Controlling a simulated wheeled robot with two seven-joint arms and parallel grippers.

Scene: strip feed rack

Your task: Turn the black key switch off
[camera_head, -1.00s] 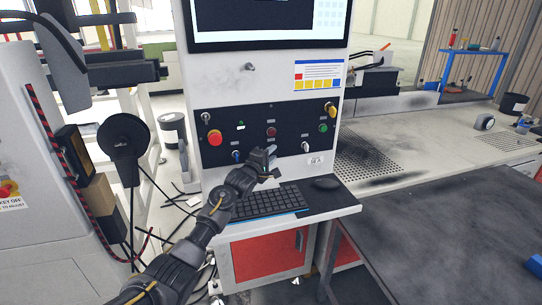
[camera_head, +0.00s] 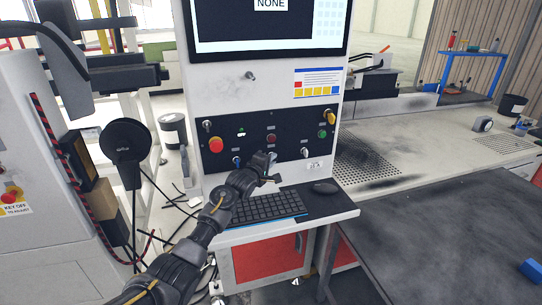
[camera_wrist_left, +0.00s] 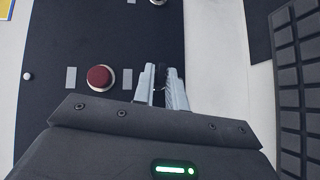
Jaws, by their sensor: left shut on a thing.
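The dark control panel (camera_head: 287,130) stands on the white cabinet, with knobs and buttons in rows. My left gripper (camera_head: 271,158) is at the lower row, below the red button (camera_head: 271,139). In the left wrist view its two pale fingers (camera_wrist_left: 161,88) are shut on a small black piece, the black key switch (camera_wrist_left: 161,72), beside the red button (camera_wrist_left: 100,77). The fingers hide most of the switch, so its turned position cannot be told. In the head view the gripper covers it. My right gripper is not in view.
A keyboard (camera_head: 262,208) and mouse (camera_head: 325,187) lie on the shelf just below my gripper. Other knobs sit close by: a blue one (camera_head: 237,161) to the left and a silver one (camera_head: 305,152) to the right. A red emergency button (camera_head: 215,145) is further left.

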